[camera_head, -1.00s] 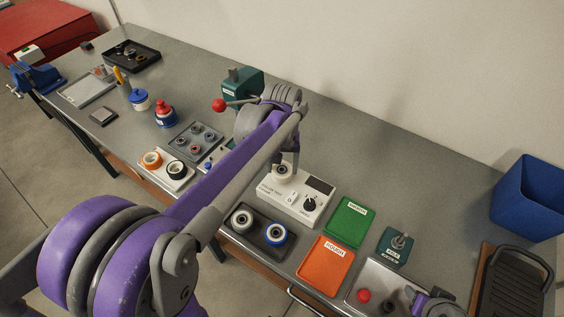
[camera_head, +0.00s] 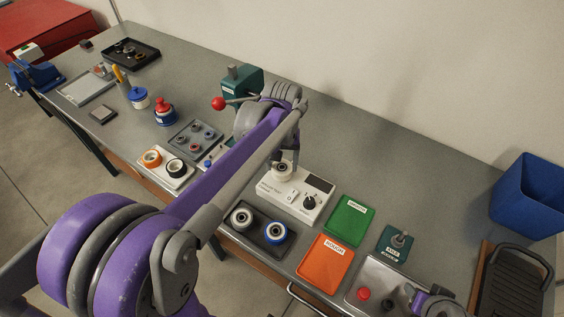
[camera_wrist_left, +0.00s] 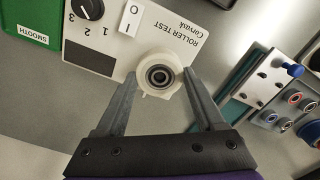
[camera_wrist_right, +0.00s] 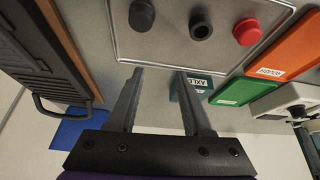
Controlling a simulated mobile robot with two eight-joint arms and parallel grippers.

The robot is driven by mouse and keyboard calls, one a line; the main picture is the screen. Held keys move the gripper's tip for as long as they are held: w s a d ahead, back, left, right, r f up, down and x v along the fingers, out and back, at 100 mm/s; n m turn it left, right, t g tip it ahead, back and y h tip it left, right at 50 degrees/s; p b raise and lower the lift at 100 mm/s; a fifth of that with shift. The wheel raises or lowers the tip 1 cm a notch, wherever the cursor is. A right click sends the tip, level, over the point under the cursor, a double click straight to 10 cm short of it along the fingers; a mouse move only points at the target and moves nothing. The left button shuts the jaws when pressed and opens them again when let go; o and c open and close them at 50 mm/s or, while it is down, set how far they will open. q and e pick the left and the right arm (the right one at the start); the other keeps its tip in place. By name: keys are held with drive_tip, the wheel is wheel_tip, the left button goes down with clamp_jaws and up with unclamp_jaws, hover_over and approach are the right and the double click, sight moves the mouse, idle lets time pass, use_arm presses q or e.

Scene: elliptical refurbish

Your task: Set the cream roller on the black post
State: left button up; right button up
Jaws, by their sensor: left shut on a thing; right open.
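The cream roller (camera_head: 281,173) is between the fingertips of my left gripper (camera_head: 286,164), at the back left end of the white roller test box (camera_head: 309,215). In the left wrist view the roller (camera_wrist_left: 158,76) shows its dark centre, and the left gripper (camera_wrist_left: 160,84) is shut on it. The box (camera_wrist_left: 125,42) lies right behind it. I cannot tell whether the roller touches the box. A black post does not show clearly; anything under the roller is hidden. My right gripper (camera_wrist_right: 158,76) is open and empty, near the metal tray with the red knob.
Green (camera_head: 349,221) and orange (camera_head: 325,262) pads lie right of the box. A green axle block (camera_head: 396,245) and a metal tray (camera_head: 366,270) stand further right.

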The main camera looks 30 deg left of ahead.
sight(282, 167)
use_arm(q)
drive_tip(key=shift+f+b, duration=0.35)
drive_tip(key=shift+f, duration=0.25)
use_arm(e)
drive_tip(key=shift+s+f, duration=0.2)
drive_tip(key=shift+f, duration=0.3)
use_arm(q)
drive_tip(key=o, duration=1.1)
drive_tip(key=shift+r, duration=0.1)
drive_tip(key=shift+r+p, duration=1.95)
drive_tip(key=shift+r, duration=2)
wheel_tip(282, 167, up, 3)
drive_tip(key=shift+f+p, duration=0.1)
drive_tip(key=shift+p, duration=0.3)
use_arm(e)
drive_tip(key=w+r, duration=0.3)
drive_tip(key=r, duration=0.4)
drive_tip(key=shift+w+t, duration=0.35)
drive_tip(key=shift+t, duration=0.05)
